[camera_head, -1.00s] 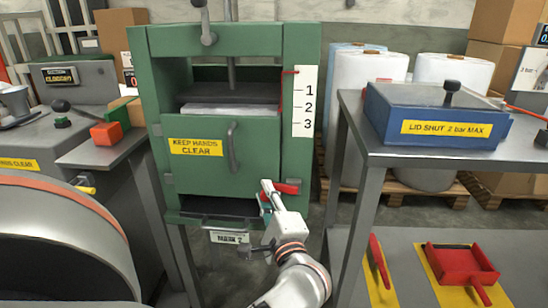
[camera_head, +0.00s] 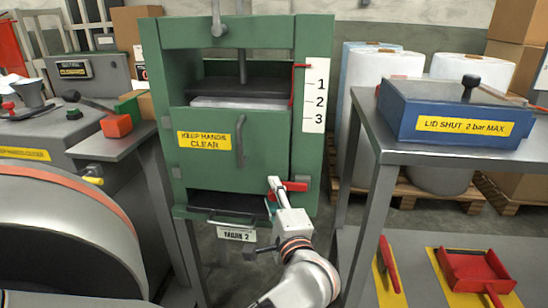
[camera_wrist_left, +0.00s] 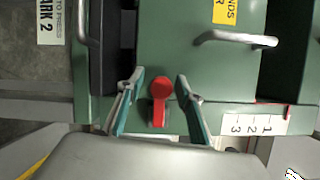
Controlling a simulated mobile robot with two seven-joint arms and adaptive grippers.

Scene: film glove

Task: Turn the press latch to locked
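The green press (camera_head: 238,100) stands in the middle of the head view. Its red latch (camera_head: 295,187) is low on the right side of its front, with the handle pointing right, about level. In the left wrist view, which is turned on its side, the latch (camera_wrist_left: 161,95) has a round red hub and a short red handle. My left gripper (camera_head: 275,188) is at the latch and partly hides its left end. In the wrist view the gripper (camera_wrist_left: 159,78) is open, one finger on each side of the latch, with gaps showing. My right gripper is not in view.
A grey door handle (camera_head: 239,142) sticks out above and left of the latch. A metal table (camera_head: 440,153) with a blue lidded box (camera_head: 440,108) stands at the right. A pull handle (camera_head: 232,220) is below the door. A large rounded grey machine (camera_head: 60,235) fills the lower left.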

